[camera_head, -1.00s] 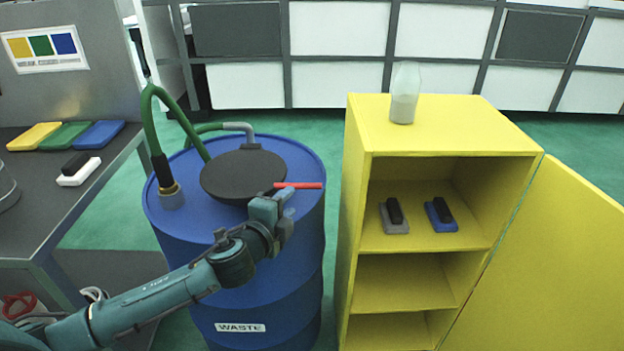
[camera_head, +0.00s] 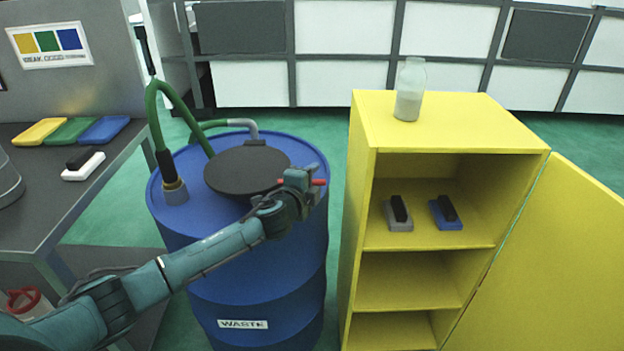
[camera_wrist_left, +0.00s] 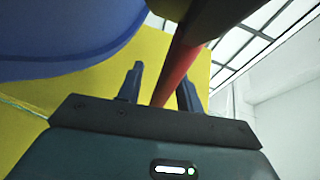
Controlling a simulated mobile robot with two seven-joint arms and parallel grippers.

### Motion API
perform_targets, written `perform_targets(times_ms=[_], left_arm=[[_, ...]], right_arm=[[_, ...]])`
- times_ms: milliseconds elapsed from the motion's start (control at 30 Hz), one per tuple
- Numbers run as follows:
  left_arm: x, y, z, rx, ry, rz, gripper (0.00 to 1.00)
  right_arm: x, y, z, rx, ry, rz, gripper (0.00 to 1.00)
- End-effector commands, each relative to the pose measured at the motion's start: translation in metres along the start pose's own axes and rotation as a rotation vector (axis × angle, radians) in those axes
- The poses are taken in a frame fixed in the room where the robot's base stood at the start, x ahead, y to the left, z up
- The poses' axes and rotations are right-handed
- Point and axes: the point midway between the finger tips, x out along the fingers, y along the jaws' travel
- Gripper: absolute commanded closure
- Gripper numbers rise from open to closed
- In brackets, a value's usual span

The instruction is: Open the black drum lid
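The black round lid (camera_head: 247,171) lies flat on top of the blue drum (camera_head: 240,270). A red handle (camera_head: 319,182) sticks out from the lid's right side. My left gripper (camera_head: 300,180) is at this handle, over the drum's right rim. In the left wrist view the red handle (camera_wrist_left: 176,72) runs between the two fingers of my left gripper (camera_wrist_left: 160,88). The fingers stand apart, with a gap beside the handle. In the head view my gripper hides part of the handle. My right gripper is in neither view.
A yellow cabinet (camera_head: 361,200) with its door (camera_head: 550,270) open stands right of the drum, with a bottle (camera_head: 409,90) on top. A green hose (camera_head: 180,115) joins the drum top at left. A grey table (camera_head: 50,210) stands at the left.

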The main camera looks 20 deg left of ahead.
Motion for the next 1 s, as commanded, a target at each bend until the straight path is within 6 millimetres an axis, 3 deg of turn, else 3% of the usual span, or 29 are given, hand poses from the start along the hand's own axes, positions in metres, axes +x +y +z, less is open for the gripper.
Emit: perform_targets(times_ms=[67,500,1000], left_arm=[[-0.0001,-0.0001,-0.0001,0.0,0.0,0.0,0.64],[-0.0004,0.0,0.0001,0.0,0.0,0.0,0.99],[-0.0005,-0.002,-0.0012,-0.001,0.0,0.001,1.0]], right_arm=[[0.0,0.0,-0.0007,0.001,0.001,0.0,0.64],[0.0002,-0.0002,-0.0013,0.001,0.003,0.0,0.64],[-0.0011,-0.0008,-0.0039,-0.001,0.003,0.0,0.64]])
